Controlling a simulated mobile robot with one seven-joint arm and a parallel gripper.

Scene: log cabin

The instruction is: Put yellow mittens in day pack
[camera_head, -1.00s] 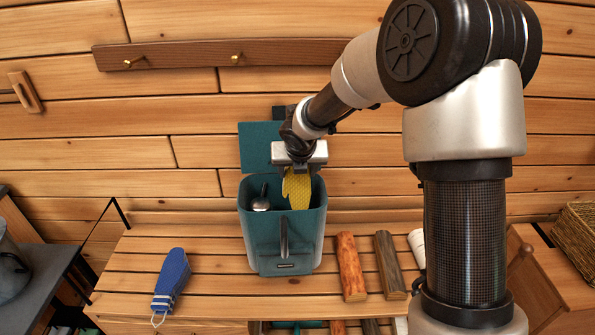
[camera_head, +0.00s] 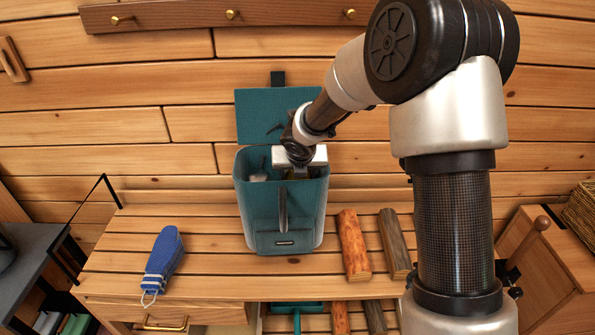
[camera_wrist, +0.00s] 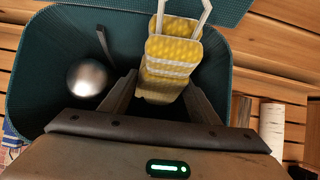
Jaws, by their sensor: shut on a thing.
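The day pack (camera_head: 264,215) is a teal, box-shaped bag standing upright on the slatted bench, with its lid flap (camera_head: 268,113) folded open at the back. My gripper (camera_head: 299,162) reaches down into its open top, and its fingertips are hidden by the front wall in the head view. In the wrist view my gripper (camera_wrist: 160,88) is shut on the yellow mittens (camera_wrist: 173,50), which have white stripes and white loops. They are inside the pack's opening, toward its right side. Whether they touch the bottom cannot be told.
A round metal object (camera_wrist: 87,78) lies in the pack's left part. A blue mitten-like item (camera_head: 164,260) is on the bench to the left. Two logs (camera_head: 353,245) lie to the right of the pack. A peg rail (camera_head: 235,17) is on the wall.

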